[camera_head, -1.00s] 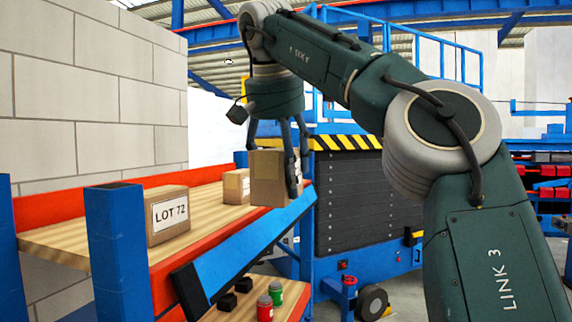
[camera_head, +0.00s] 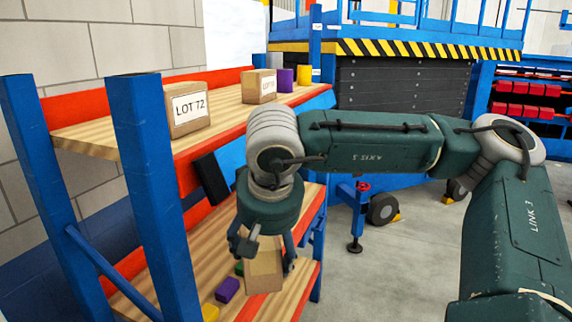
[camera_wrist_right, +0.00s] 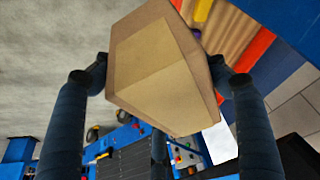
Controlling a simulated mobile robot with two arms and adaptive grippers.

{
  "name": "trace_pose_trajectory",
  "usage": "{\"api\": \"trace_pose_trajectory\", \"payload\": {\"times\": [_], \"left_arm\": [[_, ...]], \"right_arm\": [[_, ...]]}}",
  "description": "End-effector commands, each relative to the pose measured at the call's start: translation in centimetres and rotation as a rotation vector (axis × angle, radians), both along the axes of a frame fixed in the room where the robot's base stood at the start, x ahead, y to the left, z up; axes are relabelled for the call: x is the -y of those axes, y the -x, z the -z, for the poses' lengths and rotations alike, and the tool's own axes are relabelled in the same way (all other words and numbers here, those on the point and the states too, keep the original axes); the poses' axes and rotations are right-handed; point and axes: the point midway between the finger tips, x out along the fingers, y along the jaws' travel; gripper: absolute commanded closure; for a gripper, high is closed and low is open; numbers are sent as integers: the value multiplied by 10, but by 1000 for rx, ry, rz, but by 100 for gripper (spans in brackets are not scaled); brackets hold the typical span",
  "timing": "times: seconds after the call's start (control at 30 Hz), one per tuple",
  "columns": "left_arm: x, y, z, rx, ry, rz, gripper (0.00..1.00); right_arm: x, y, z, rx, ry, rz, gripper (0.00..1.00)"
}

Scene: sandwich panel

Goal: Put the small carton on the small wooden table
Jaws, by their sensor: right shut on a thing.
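My right gripper (camera_head: 262,262) points down in the head view and is shut on a small brown carton (camera_head: 264,272). The carton hangs in front of the rack's lower shelf and hides part of it. In the right wrist view the carton (camera_wrist_right: 160,70) sits between the dark fingers, tilted in the picture. I cannot tell whether it touches anything below. The small wooden table is not in view. My left gripper is not in view.
Purple (camera_head: 227,289) and yellow (camera_head: 210,313) blocks lie on the lower shelf. Grey floor (camera_head: 400,260) is open at right.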

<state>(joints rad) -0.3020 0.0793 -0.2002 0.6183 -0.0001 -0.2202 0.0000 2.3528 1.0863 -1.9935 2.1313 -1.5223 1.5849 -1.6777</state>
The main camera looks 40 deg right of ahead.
Motion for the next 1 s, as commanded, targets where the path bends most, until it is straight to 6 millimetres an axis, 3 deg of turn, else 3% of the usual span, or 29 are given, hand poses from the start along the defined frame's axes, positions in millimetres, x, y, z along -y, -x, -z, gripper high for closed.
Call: {"api": "trace_pose_trajectory", "payload": {"times": [0.03, 0.3, 0.53, 0.6, 0.7, 1.0], "left_arm": [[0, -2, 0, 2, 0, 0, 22], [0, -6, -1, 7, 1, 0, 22], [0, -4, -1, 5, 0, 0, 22], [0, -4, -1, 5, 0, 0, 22], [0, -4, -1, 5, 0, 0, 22], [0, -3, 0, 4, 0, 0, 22]], "right_arm": [[-11, 6, 29, -13, -1, -48, 61], [-66, 27, 154, -15, -3, -289, 61], [-119, 49, 238, -10, -6, -483, 61], [-134, 53, 251, -6, -8, -527, 60], [-147, 51, 254, -2, -8, -554, 60], [-142, 49, 252, -5, -1, -544, 60]]}}
